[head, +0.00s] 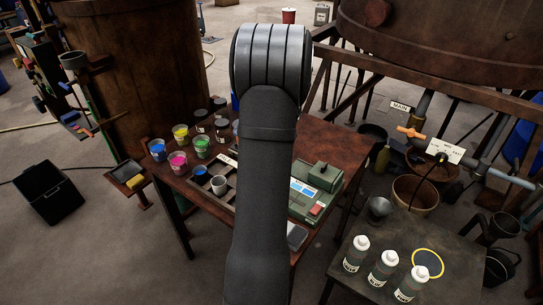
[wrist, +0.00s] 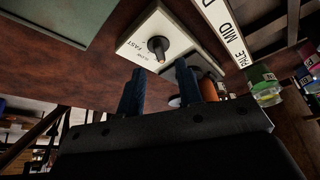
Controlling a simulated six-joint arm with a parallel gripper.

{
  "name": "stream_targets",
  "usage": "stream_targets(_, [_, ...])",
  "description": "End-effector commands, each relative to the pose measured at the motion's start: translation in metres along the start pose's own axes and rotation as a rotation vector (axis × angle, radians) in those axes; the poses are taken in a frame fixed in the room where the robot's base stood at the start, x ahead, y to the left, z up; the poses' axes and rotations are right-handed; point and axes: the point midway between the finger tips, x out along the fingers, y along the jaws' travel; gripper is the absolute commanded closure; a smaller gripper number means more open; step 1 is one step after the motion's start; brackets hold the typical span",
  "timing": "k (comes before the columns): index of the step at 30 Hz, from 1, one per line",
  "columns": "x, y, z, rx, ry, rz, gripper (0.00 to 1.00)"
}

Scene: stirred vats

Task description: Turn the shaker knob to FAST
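The box sits on the rust-brown table top (wrist: 85,45). My gripper (wrist: 159,68) has its two blue fingers apart, with nothing between them. The fingertips are close to the knob, and it appears just beyond the gap, not gripped. In the head view my arm hides the gripper and this box.
In the wrist view, a white strip (wrist: 229,35) reading PALE and MID lies beside the box, with jars to the right. In the head view, paint cups (head: 178,160) and a green device (head: 316,190) share the table. Bottles (head: 382,268) stand on another table at right.

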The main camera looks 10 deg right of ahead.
Motion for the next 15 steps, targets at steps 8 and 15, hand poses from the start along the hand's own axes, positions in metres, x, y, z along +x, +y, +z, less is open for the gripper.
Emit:
stream_targets(8, [0.037,0.000,0.000,0.001,0.000,0.000,0.67])
stream_targets(15, [0.045,0.000,-0.001,0.000,0.001,0.001,0.67])
